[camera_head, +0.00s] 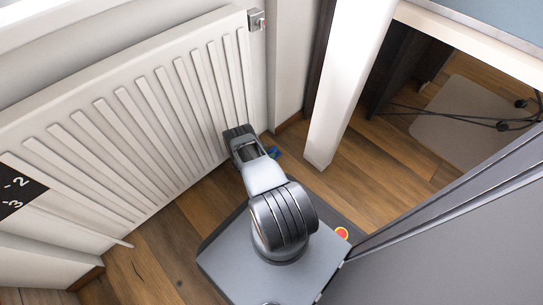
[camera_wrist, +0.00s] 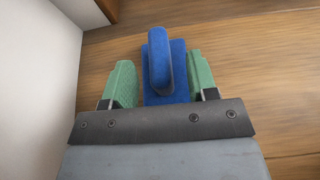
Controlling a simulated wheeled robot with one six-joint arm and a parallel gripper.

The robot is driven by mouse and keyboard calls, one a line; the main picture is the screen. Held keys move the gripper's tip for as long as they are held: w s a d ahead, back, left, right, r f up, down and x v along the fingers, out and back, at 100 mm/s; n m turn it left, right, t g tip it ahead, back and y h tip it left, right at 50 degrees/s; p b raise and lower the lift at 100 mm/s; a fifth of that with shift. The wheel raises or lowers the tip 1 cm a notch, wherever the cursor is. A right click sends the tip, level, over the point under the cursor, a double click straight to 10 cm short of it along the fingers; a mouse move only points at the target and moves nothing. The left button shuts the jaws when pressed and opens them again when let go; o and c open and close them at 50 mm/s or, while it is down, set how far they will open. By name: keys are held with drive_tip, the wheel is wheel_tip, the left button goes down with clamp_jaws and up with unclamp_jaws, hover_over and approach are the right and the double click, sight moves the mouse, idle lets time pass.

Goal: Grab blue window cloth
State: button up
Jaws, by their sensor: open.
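The blue window cloth (camera_wrist: 168,65) shows in the wrist view on the wooden floor, with a raised upright blue part along its middle. My gripper (camera_wrist: 163,82) is open, with one green finger to the left of the blue thing and one to its right. Its near end is hidden behind the dark edge of my gripper. In the head view only a small blue piece of the cloth (camera_head: 275,152) shows beside my wrist, near the radiator's lower right end. My arm hides the rest, and the fingertips do not show there.
A white radiator (camera_head: 130,125) stands along the left wall, close to my arm. A white post (camera_head: 345,85) rises to the right of the cloth.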

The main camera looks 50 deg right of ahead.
drive_tip(key=shift+d+f, duration=0.1)
drive_tip(key=shift+d, duration=0.2)
clamp_jaws()
idle(0.4)
